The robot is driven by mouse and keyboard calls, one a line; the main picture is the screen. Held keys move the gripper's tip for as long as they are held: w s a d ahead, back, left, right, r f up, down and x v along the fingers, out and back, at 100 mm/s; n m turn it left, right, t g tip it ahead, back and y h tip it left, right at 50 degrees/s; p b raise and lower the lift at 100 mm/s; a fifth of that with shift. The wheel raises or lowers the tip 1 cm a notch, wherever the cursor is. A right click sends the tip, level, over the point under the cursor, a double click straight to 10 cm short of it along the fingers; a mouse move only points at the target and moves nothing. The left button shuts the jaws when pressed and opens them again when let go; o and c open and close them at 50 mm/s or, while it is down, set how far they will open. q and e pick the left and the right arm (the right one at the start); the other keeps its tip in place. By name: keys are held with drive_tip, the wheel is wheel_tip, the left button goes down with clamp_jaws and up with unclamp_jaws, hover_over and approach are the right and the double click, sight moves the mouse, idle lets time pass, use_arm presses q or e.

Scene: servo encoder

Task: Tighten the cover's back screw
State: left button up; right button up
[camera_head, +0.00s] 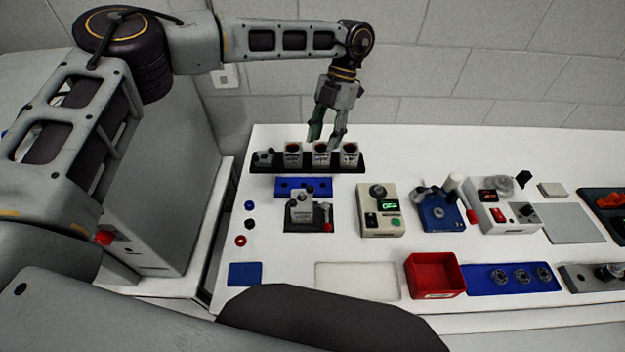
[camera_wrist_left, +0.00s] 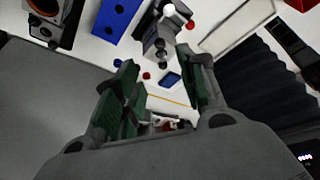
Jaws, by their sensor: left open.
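A small light-grey block-shaped assembly (camera_head: 302,207) sits upright in a dark fixture (camera_head: 295,226) with a red-knobbed lever (camera_head: 327,226) on its right. In the left wrist view the assembly (camera_wrist_left: 156,38) shows at the top, beyond the fingers. I cannot make out the cover's seam or its back screw. My left gripper (camera_head: 327,137) is open and empty, behind the assembly and over the far rack. Its green-padded fingers (camera_wrist_left: 163,90) stand apart in the left wrist view. My right gripper is not in view.
A black rack (camera_head: 262,167) holds several small cups, close below my left gripper. A blue holed block (camera_head: 303,187) lies between rack and fixture. Bench instruments (camera_head: 381,222) and a red bin (camera_head: 433,275) stand to the right. A white mat (camera_head: 357,281) in front is bare.

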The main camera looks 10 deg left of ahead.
sight(311, 186)
use_arm(q)
drive_tip(key=shift+p+x, duration=1.6)
drive_tip(key=shift+x, duration=5.15)
clamp_jaws()
